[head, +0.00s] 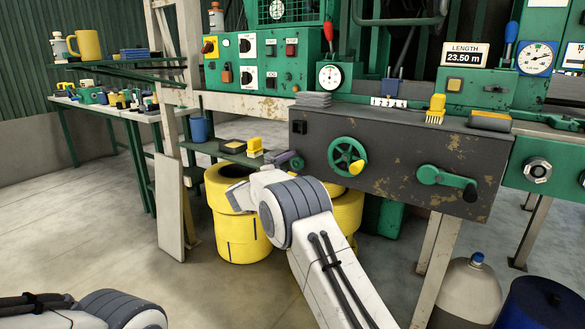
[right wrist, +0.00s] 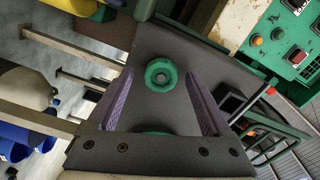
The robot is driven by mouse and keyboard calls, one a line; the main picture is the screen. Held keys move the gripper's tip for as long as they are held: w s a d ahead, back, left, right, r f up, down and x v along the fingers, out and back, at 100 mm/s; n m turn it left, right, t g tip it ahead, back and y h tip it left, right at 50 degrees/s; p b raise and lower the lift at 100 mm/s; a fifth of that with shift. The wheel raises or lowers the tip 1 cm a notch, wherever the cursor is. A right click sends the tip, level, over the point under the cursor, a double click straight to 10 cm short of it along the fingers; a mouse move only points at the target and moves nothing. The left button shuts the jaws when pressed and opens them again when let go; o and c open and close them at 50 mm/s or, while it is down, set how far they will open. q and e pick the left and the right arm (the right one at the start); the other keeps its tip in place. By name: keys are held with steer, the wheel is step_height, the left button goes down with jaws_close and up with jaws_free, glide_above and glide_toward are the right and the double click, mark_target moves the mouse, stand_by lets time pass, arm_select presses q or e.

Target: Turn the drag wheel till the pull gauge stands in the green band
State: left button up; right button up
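A small green scalloped wheel (right wrist: 161,76) with a grey hub sits on a dark grey panel in the right wrist view. My right gripper (right wrist: 158,98) is open, its two purple fingers on either side of the wheel and apart from it. In the head view this gripper (head: 288,160) is at the left end of the dark grey box, and that wheel is not clearly visible. A green handwheel (head: 341,151) with a yellow knob is on the box front. Round dials stand above (head: 330,77) and at right (head: 535,58); which is the pull gauge, and any green band, I cannot tell.
A green crank (head: 446,180) juts from the box (head: 405,150). A small side shelf (head: 222,148) with a yellow block is close left of the gripper. A grey cylinder (head: 468,290) and blue drum stand at lower right.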

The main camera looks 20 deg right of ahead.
steer(key=v, duration=1)
steer(key=shift+s+a+p, duration=0.2)
steer(key=shift+p, duration=0.15)
